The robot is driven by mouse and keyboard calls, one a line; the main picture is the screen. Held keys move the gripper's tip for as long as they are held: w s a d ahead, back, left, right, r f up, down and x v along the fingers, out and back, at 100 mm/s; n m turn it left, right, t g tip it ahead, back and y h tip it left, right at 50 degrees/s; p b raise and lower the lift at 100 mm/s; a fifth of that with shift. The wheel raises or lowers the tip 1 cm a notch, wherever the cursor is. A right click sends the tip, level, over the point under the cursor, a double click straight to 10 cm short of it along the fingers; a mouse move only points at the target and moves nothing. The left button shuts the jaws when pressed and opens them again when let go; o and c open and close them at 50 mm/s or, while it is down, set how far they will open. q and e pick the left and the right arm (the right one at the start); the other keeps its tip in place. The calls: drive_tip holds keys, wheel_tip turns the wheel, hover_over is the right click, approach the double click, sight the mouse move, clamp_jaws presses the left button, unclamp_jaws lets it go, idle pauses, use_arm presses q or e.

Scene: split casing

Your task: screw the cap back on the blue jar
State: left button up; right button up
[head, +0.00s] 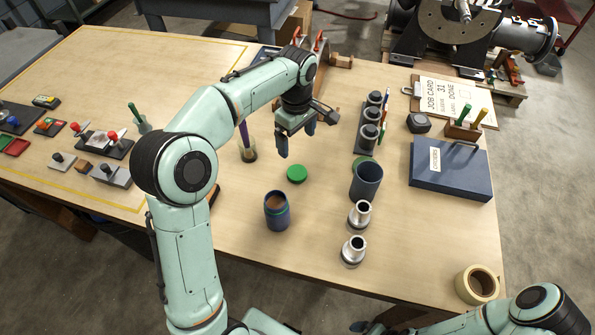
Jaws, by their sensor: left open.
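The blue jar (277,217) stands upright and open on the wooden table, with brown contents showing inside. A green cap (297,173) lies flat on the table just behind the jar, apart from it. My left gripper (297,139) is open and empty, pointing down above the table behind the green cap. Its fingers are apart from both cap and jar. My right arm comes in at the bottom right; dark parts at the bottom edge (372,328) seem to be its gripper, mostly cut off, so its jaws cannot be read.
Two silver metal parts (353,250) stand in front.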

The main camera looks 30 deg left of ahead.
use_arm(q)
hover_over(297, 172)
drive_tip(key=f, duration=0.4)
drive_tip(key=f+b, duration=0.1)
drive_tip(key=f, duration=0.1)
drive_tip(key=shift+w+a+f, duration=0.2)
drive_tip(key=shift+a+f, duration=0.05)
drive_tip(key=shift+f, duration=0.4)
drive_tip(key=shift+w+f, duration=0.15)
drive_tip(key=shift+f, duration=0.05)
use_arm(e)
drive_tip(key=shift+s+f, duration=0.55)
drive_tip(key=shift+f, duration=0.2)
use_arm(q)
drive_tip(key=f, duration=0.5)
drive_tip(key=shift+s+d, duration=0.25)
drive_tip(key=shift+s, duration=0.05)
use_arm(e)
drive_tip(key=shift+s+f, duration=0.15)
use_arm(q)
drive_tip(key=c, duration=1.1)
